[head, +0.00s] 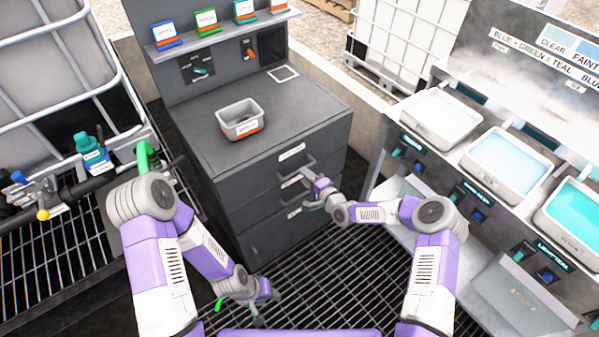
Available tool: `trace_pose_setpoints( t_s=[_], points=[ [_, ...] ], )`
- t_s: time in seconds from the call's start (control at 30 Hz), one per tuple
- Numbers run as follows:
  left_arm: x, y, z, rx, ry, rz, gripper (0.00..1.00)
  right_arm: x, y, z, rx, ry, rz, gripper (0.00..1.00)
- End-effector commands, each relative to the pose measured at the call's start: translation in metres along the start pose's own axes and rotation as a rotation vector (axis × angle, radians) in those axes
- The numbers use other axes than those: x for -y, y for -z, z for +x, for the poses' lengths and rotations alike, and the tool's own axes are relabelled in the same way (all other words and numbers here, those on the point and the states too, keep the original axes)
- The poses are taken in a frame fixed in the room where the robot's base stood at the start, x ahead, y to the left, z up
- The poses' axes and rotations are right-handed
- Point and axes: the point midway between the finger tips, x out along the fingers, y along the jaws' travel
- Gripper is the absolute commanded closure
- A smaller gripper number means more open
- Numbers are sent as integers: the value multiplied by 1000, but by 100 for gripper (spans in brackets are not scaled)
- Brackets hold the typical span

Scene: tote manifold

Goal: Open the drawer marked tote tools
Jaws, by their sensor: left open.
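The dark grey cabinet (225,190) stands in the middle with a stack of drawers in its front. The top drawer (291,151) and the drawer below it (268,193) carry white labels too small to read, so I cannot tell which is marked tote tools. No drawer stands clearly out from the front. My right gripper (305,187) is at the front of the second drawer, by its handle; I cannot tell whether it touches or grips it. My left gripper (250,307) is open and empty, low over the grating, apart from the cabinet.
A small grey bin (241,120) sits on the cabinet top. A bench with trays of liquid (505,158) stands on the right. A caged tank (45,60) and piping with a green handle (146,155) are on the left.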

Motion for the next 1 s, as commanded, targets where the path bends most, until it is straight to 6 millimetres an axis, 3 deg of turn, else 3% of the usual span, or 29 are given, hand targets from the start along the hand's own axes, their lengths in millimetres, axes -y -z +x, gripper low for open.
trace_pose_setpoints(
  t_s=[0.1, 0.3, 0.67, 0.93, 1.0],
  points=[
    [2, 0, 5, 0, 0, 0, 57, -2, -1, 19, 1, 0, -2, 64],
    [3, 0, 9, 0, 0, 0, 57, -1, -1, 38, 0, -1, -2, 64],
    [4, 0, 10, 0, 0, 0, 57, -1, 0, 44, 0, -3, 0, 64],
    [4, 0, 10, 0, 0, 0, 57, -1, 0, 44, 0, -3, -1, 100],
    [4, 0, 10, 0, 0, 0, 57, -1, 0, 43, 0, -3, -1, 100]
  ],
)
